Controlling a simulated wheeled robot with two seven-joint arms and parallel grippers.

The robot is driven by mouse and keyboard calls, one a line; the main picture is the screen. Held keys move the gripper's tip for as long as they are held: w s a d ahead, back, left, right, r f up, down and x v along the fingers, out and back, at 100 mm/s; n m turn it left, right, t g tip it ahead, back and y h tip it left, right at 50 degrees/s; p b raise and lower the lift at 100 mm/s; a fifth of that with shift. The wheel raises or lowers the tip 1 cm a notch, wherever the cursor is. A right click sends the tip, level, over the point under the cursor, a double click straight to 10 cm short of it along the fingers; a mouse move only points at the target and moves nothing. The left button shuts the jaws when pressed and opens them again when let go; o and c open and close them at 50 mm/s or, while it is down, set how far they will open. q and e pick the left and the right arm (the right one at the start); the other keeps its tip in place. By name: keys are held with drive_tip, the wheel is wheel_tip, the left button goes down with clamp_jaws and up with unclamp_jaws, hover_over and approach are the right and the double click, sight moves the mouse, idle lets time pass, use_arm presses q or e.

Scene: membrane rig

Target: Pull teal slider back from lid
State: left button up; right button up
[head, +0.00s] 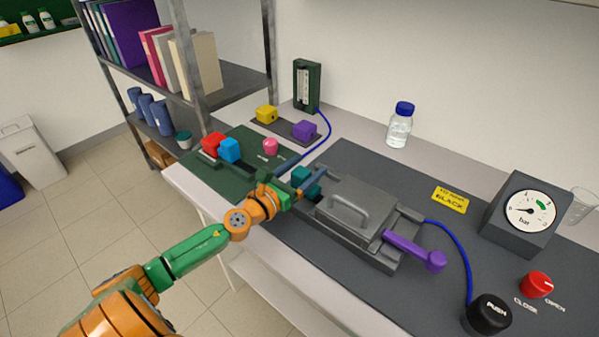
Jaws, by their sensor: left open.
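The teal slider (307,178) sits at the left end of the grey membrane rig, beside the grey lid (350,204) with its raised handle. The lid lies flat on the rig. My left gripper (297,181) is open right at the slider, reaching in from the left. The fingers partly hide the slider, and I cannot tell whether they touch it. My right gripper is not in view.
A purple lever (413,250) sticks out at the rig's right. Behind are a green mat (237,183) with coloured blocks and a bottle (399,126). A pressure gauge (526,212), black push knob (488,313) and red knob (536,285) stand at right.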

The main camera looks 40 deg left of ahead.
sight(294, 177)
use_arm(q)
drive_tip(key=s, duration=0.1)
drive_tip(key=s+b, duration=0.1)
drive_tip(key=s, duration=0.3)
drive_tip(key=shift+a+f, duration=0.2)
drive_tip(key=shift+a, duration=0.1)
drive_tip(key=shift+s+r+b, duration=0.2)
drive_tip(key=shift+s+b, duration=0.1)
drive_tip(key=shift+s, duration=0.35)
